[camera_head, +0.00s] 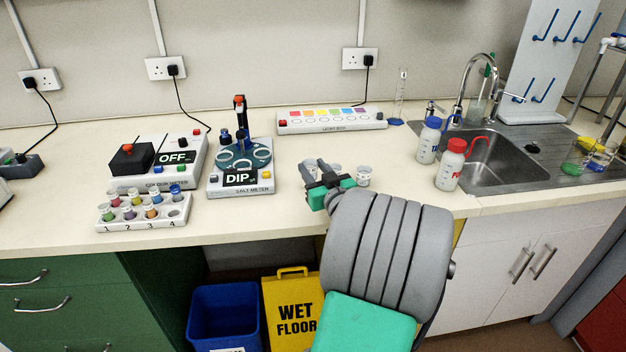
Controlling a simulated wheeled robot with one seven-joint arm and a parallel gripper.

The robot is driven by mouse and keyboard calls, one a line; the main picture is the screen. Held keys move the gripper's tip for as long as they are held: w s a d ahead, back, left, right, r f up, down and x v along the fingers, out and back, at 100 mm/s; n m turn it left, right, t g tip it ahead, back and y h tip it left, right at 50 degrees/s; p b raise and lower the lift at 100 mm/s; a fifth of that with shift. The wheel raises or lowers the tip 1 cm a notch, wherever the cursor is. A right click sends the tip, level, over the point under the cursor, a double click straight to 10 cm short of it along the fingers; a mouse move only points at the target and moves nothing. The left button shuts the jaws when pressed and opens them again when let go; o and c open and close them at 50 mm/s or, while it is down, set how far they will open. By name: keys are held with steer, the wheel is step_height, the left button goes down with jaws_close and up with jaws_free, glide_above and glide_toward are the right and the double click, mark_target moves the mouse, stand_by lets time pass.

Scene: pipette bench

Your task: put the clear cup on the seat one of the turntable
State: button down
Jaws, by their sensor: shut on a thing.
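My gripper (316,172) is over the bench, to the right of the salt meter, with its dark fingers shut on a small clear cup (310,164). The fingers hide part of this cup. Another small cup (364,175) stands on the bench just right of my gripper, and one more shows partly behind the fingers. The blue-green turntable (243,154) sits on the white salt meter (228,190), whose display reads "DIP". It has several pale round seats, and a dark post with an orange top rises behind it. The seat numbers are too small to read.
A rack of coloured vials (145,212) and a device reading "OFF" (173,157) stand left of the salt meter. A light box (331,120) lies behind. Blue-capped (428,140) and red-capped (451,165) bottles stand by the sink (500,160). Bare bench lies between salt meter and gripper.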

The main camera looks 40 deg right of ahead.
steer(key=f, duration=0.2)
steer(key=w+f, duration=0.1)
steer(key=f, duration=0.1)
steer(key=shift+d, duration=0.4)
steer(key=shift+f+b, duration=0.25)
steer(key=shift+b, duration=0.35)
steer(key=c, duration=0.9)
jaws_free()
steer(key=shift+r+p, duration=0.25)
steer(key=shift+p, duration=0.3)
